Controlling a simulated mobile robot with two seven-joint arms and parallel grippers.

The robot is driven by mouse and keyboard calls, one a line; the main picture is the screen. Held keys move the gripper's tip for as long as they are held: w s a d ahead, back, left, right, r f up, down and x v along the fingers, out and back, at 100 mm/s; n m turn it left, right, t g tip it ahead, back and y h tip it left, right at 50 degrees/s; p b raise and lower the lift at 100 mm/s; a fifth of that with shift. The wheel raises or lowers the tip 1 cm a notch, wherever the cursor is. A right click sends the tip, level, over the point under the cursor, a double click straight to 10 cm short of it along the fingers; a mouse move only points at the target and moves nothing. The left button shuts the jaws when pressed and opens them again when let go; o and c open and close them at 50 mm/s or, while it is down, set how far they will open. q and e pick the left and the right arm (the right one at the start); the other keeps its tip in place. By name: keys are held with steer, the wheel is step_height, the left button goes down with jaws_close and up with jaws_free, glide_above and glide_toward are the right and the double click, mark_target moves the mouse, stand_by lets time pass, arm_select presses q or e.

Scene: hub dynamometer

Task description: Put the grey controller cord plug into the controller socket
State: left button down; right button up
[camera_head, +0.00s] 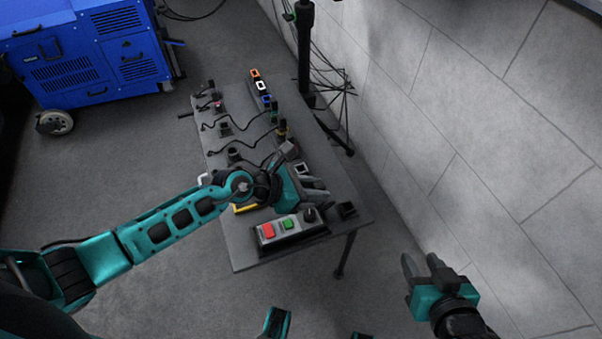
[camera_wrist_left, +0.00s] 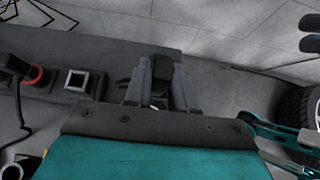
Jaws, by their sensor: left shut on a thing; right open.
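My left gripper (camera_head: 318,192) is shut above the near right part of the table, its fingers pointing right. In the left wrist view the gripper (camera_wrist_left: 162,80) has a dark piece between its fingers, which looks like the grey controller cord plug (camera_wrist_left: 160,92); its cord is not clear. A square socket with a light grey rim (camera_head: 302,168), probably the controller socket, is behind the fingers in the head view. In the left wrist view this socket (camera_wrist_left: 77,81) lies left of the fingers, apart from them. My right gripper (camera_head: 422,265) is open and empty, off the table's right side.
The table (camera_head: 240,253) holds a box with red and green buttons (camera_head: 289,228) nearest me and a dark block (camera_head: 347,209) at its right edge. Several coloured sockets and black cords lie farther back. A blue cabinet (camera_head: 90,50) stands back left. A grey wall (camera_head: 480,120) runs along the right.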

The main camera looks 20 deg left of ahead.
arm_select(q)
steer(key=shift+w+a+b, duration=1.2)
steer(key=shift+w+b, duration=0.35)
steer(key=shift+w, duration=0.1)
steer(key=shift+w+a+b, duration=1.2)
steer(key=shift+w+b, duration=0.3)
steer(key=shift+w, duration=0.2)
steer(key=shift+w+a+b, duration=1.2)
steer(key=shift+w+b, duration=0.35)
steer(key=shift+w, duration=0.1)
arm_select(e)
step_height(320, 180, down, 7)
steer(key=a, duration=0.1)
steer(key=shift+w+a, duration=0.25)
steer(key=shift+w, duration=0.05)
steer(key=shift+r+y, duration=0.25)
steer(key=shift+y, duration=0.05)
arm_select(q)
steer(key=shift+w+d, duration=0.1)
steer(key=shift+d, duration=0.1)
arm_select(e)
steer(key=shift+d+f, duration=0.1)
steer(key=shift+f, duration=0.05)
arm_select(q)
steer(key=shift+f+b, duration=0.35)
steer(key=shift+f, duration=0.1)
arm_select(e)
steer(key=shift+f, duration=0.5)
